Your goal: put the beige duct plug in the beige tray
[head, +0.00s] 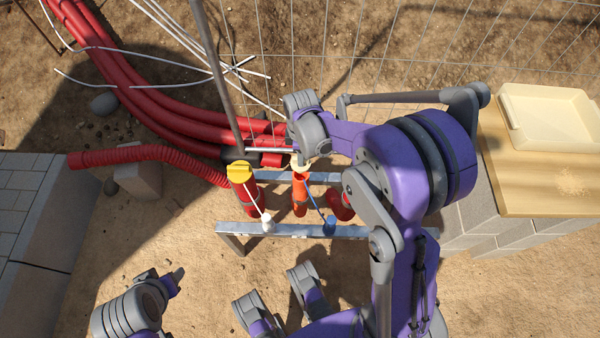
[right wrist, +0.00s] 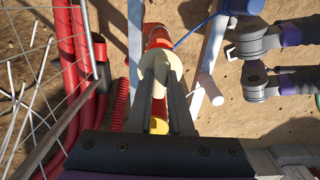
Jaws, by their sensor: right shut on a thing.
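The beige duct plug (head: 300,161) is at the mouth of an upright orange-red duct stub (head: 300,195) at the metal frame. My right gripper (head: 301,150) is shut on it from above. In the right wrist view the plug (right wrist: 174,68) shows as a pale disc partly covered by the two fingers. I cannot tell whether it is still seated in the stub. The beige tray (head: 508,118) stands on a wooden board at the far right, away from the gripper. My left gripper (head: 176,277) is small at lower left; its jaws are unclear.
A yellow plug (head: 239,168) caps the stub to the left. A white cord end (head: 267,223) and a blue one (head: 330,224) hang at the metal rail (head: 290,231). Red ducts (head: 160,115) and wire mesh (head: 400,45) lie behind. The wooden board (head: 520,185) has bare room before the tray.

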